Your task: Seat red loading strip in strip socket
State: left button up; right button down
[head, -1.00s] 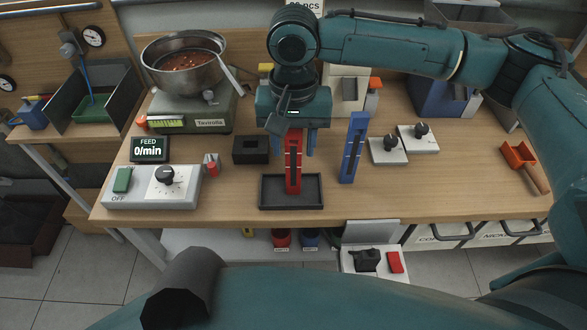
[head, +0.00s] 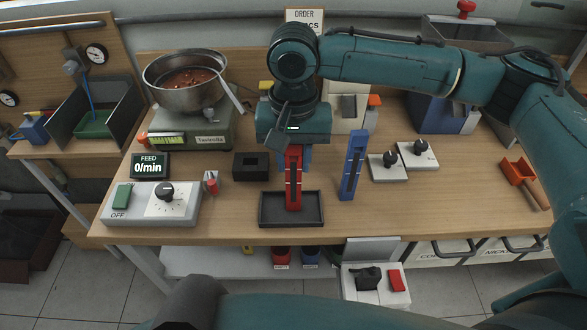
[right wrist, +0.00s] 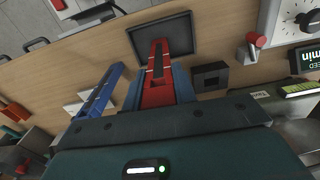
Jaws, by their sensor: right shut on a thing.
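The red loading strip (head: 293,185) is upright in my right gripper (head: 293,154), which is shut on its upper part. Its lower end overlaps the black tray (head: 265,222); I cannot tell whether it touches the tray floor. In the right wrist view the red strip (right wrist: 158,72) lies between the fingers (right wrist: 157,92) and points at the tray (right wrist: 185,28). A black block with a rectangular opening (head: 240,174), which looks like the strip socket, stands left of the strip, apart from it. It also shows in the right wrist view (right wrist: 199,83). My left gripper is out of view.
A blue strip (head: 352,168) stands upright to the right of the red one. Two knob boxes (head: 387,174) lie further right. The feed control box (head: 135,213), a small red-tipped part (head: 212,187) and a scale with a bowl (head: 185,95) are at the left.

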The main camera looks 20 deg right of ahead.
notch_tip(320, 180, up, 9)
jog(key=shift+r, duration=0.2)
jog(key=s+d+f+n, duration=0.3)
jog(key=d+f, duration=0.4)
jog(key=shift+n+p, duration=0.3)
jog(key=shift+p, duration=0.15)
jog(key=shift+s+d, duration=0.1)
jog(key=shift+s, duration=0.05)
